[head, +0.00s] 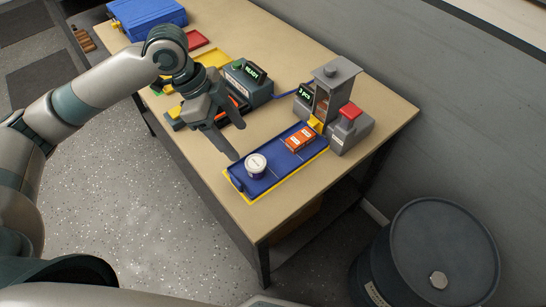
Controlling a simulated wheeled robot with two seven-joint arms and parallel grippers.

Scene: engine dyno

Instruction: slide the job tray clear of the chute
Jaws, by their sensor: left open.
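The blue job tray (277,169) lies on the bench inside a yellow outline. A white round tub (256,165) stands at its near-left end and an orange box (300,138) lies at its far-right end. The grey dispenser (334,91) with a yellow chute (315,124), a "3 pcs" display and a red button (351,110) stands at that far end, with the chute close against the tray. My left gripper (224,143) is open and empty, above the bench to the left of the tray, apart from it. My right gripper is not in view.
A grey device with a "READY" display (248,84) and a green button stands behind my left gripper. A blue case (148,17) and red and yellow trays lie farther back. A dark drum (428,254) stands on the floor at right. Bare bench lies beside the tray.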

